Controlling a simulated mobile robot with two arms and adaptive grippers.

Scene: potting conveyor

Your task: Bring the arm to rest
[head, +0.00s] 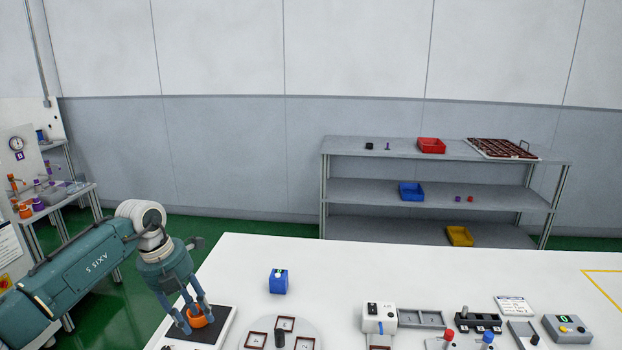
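My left arm comes in from the left, and its gripper (196,322) points down at the near left of the white table. Its fingers are apart, one on each side of an orange round part (198,318). The orange part is at a black pad (219,318) on the table's left edge. I cannot tell whether the fingers press on it or only stand around it. The fingers hide some of the part. My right gripper is not in view.
A blue block (279,282) stands on the white table (400,268) right of the gripper. A round plate (262,325) with square frames lies in front. A white device (379,318) and control boxes (566,328) stand at the right. A shelf (345,150) stands behind.

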